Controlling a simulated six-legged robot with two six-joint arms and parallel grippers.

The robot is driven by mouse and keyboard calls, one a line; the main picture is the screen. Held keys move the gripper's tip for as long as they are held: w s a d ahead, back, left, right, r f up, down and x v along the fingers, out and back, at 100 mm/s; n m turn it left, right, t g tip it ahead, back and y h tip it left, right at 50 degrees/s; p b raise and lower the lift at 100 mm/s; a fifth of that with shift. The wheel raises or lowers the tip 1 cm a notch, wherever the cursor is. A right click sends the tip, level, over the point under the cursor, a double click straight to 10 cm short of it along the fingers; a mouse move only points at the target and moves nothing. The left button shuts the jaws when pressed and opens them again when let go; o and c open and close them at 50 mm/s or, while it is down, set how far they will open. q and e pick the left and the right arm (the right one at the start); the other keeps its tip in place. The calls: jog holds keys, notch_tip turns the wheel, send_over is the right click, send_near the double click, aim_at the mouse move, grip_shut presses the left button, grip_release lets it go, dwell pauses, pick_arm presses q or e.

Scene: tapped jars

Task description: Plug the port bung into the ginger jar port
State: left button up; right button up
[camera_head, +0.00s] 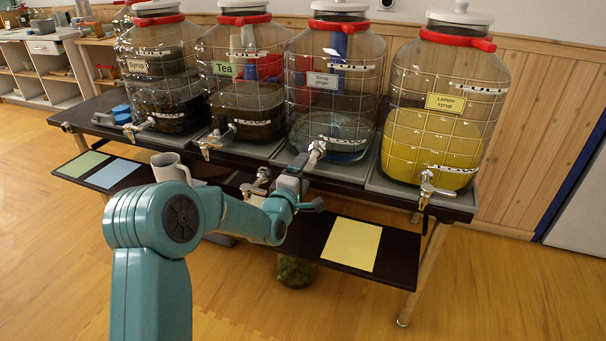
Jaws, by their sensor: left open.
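The ginger jar (303,107), labelled with a white card, stands third from the left and holds pale, clear liquid. My left arm reaches up to its lower front. My left gripper (308,165) is open close to the port area. A pale, rounded metallic part (318,146) shows at the fingertips, in front of the jar. I cannot tell whether it is the bung, the port or a finger, or whether it touches the jar. My right gripper is not in view.
Tea (243,100) and brown syrup (160,90) jars stand left; the yellow lemon jar (440,145) stands right. Their taps stick out forward. A grey mug (170,167) stands near my arm. The lower shelf carries a yellow sheet (352,243). Blue items (121,115) lie at the left end.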

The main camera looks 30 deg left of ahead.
pick_arm(q)
jog(key=shift+s+d, duration=0.1)
jog(key=shift+s, duration=0.15)
dwell(0.3)
jog(key=v, duration=1.6)
jog(key=shift+s, duration=0.2)
jog(key=shift+d, duration=0.2)
